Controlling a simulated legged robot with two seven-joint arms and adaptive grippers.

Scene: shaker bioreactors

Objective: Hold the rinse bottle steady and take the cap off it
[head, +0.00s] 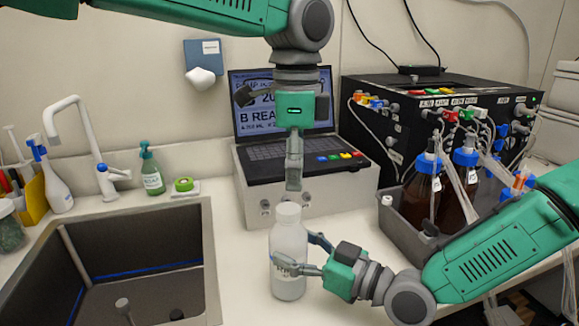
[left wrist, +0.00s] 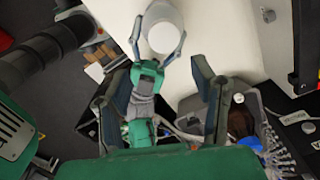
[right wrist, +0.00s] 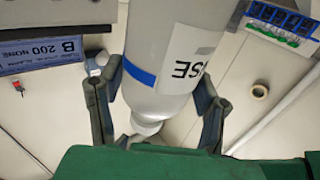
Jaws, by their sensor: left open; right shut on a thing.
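The white rinse bottle (head: 289,265) stands upright on the counter in front of the laptop stand, its pale cap (head: 288,212) on top. My right gripper (head: 297,256) is shut around the bottle's body from the right. In the right wrist view the bottle (right wrist: 172,50) sits between the fingers, showing a blue stripe and part of its label. My left gripper (head: 294,186) points straight down just above the cap, open and empty, with no visible contact. In the left wrist view the cap (left wrist: 164,36) is seen from above, beyond the open fingers.
A sink (head: 110,275) lies to the left. A laptop (head: 285,125) on a grey stand (head: 260,205) is behind the bottle. A grey bin (head: 402,215) with brown bottles is at the right, near my right arm. The counter directly left of the bottle is clear.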

